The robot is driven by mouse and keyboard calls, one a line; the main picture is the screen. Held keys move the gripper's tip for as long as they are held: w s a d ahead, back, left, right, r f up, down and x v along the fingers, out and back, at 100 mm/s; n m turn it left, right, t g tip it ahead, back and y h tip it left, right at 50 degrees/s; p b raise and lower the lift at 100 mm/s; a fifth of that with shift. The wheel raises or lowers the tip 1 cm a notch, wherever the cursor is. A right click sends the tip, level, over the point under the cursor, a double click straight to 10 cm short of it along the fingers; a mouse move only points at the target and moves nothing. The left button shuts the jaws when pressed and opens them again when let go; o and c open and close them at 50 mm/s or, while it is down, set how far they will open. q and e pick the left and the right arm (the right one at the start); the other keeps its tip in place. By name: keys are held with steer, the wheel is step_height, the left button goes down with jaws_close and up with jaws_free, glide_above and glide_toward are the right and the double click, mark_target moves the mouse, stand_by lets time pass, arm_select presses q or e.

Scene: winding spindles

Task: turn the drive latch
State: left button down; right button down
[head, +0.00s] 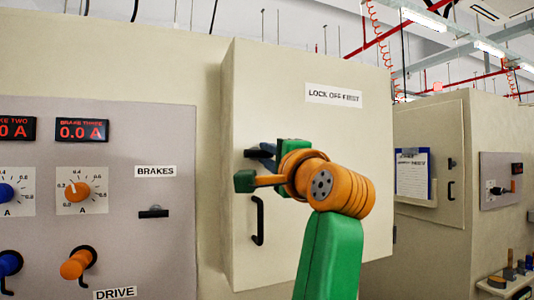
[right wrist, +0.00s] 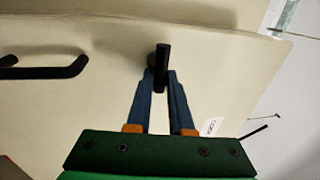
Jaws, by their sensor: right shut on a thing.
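A black latch (head: 252,153) sits near the left edge of the beige cabinet front (head: 340,140) marked LOCK OFF FIRST. My right gripper (head: 267,153) is at this latch, its blue fingers partly hidden behind its own green and orange parts. In the right wrist view the latch (right wrist: 162,62) is a dark bar between the two blue fingertips (right wrist: 161,80), which are shut on it. The latch's far side and exact turn angle are hard to tell. A curved black handle (head: 258,222) is below the latch and also shows in the right wrist view (right wrist: 45,70). My left gripper is out of view.
A grey control panel (head: 150,255) at the left carries red displays, dials, a BRAKES label (head: 155,171), a black switch (head: 153,212), an orange lever (head: 76,264) and a DRIVE label (head: 115,293). Another cabinet (head: 440,235) with a clipboard stands at the right.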

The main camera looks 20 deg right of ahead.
steer(key=shift+f, duration=0.1)
stand_by(0.3)
steer(key=c, duration=0.8)
jaws_free()
steer(key=shift+w+d, duration=0.1)
steer(key=s+b, duration=0.2)
steer(key=s, duration=0.1)
steer(key=s+f+b, duration=0.1)
steer(key=s+b, duration=0.1)
steer(key=s, duration=0.2)
steer(key=shift+d+f+b, duration=0.1)
steer(key=shift+f+b, duration=0.1)
steer(key=shift+b, duration=0.1)
